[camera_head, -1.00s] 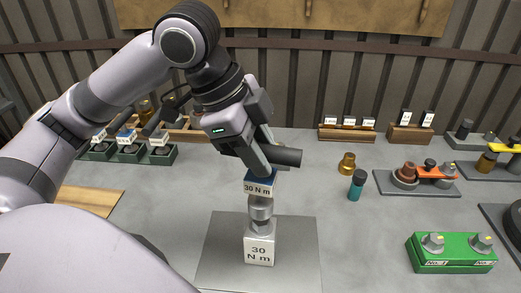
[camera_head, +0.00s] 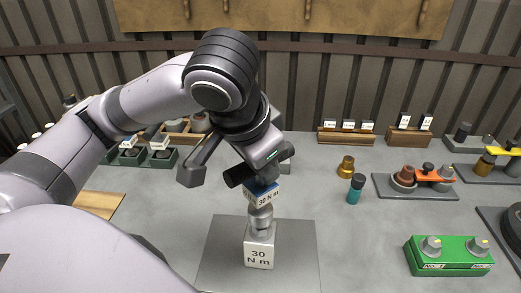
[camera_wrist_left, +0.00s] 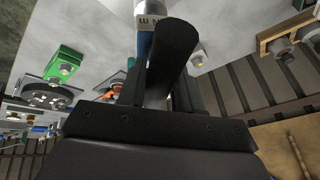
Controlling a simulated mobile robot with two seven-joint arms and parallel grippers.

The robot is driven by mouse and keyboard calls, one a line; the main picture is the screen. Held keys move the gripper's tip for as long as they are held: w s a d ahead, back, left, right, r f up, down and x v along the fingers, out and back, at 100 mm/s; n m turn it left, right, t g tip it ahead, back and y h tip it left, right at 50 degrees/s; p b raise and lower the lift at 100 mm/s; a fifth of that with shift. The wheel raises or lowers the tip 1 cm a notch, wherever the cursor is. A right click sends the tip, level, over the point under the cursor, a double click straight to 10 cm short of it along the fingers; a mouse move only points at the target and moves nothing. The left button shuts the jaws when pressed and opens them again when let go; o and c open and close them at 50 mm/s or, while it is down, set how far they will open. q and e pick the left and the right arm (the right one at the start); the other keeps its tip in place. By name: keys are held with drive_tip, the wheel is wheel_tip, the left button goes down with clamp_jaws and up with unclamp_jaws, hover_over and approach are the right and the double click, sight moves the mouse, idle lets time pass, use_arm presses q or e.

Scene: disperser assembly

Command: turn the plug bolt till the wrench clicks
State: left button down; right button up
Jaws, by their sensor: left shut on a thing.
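The torque wrench (camera_head: 265,196), with a blue and white head marked 30 N m and a black bar handle (camera_head: 235,177), stands upright. Its silver socket (camera_head: 261,219) sits over the top of a silver block (camera_head: 259,250) marked 30 N m. No separate plug bolt shows; the socket area hides whatever is beneath. My left gripper (camera_head: 264,180) is shut on the wrench at its handle, above the block. In the left wrist view the dark handle (camera_wrist_left: 173,48) lies between the fingers, with the white label (camera_wrist_left: 150,12) beyond. My right gripper is not in view.
The block stands on a grey plate (camera_head: 217,262). A green box with two bolts (camera_head: 448,257) is at the right front.

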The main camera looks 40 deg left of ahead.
sight(261, 183)
use_arm(q)
drive_tip(key=n+y, duration=0.1)
drive_tip(key=n, duration=0.2)
drive_tip(key=shift+y, duration=0.3)
drive_tip(key=shift+f+n+g+y, duration=0.1)
drive_tip(key=shift+n+g+y, duration=0.2)
drive_tip(key=shift+n, duration=0.6)
drive_tip(key=shift+f+n+g+y, duration=0.15)
drive_tip(key=shift+n+g, duration=0.25)
drive_tip(key=shift+n, duration=0.5)
drive_tip(key=shift+f, duration=0.15)
drive_tip(key=shift+f+b, duration=0.6)
drive_tip(key=shift+f, duration=0.9)
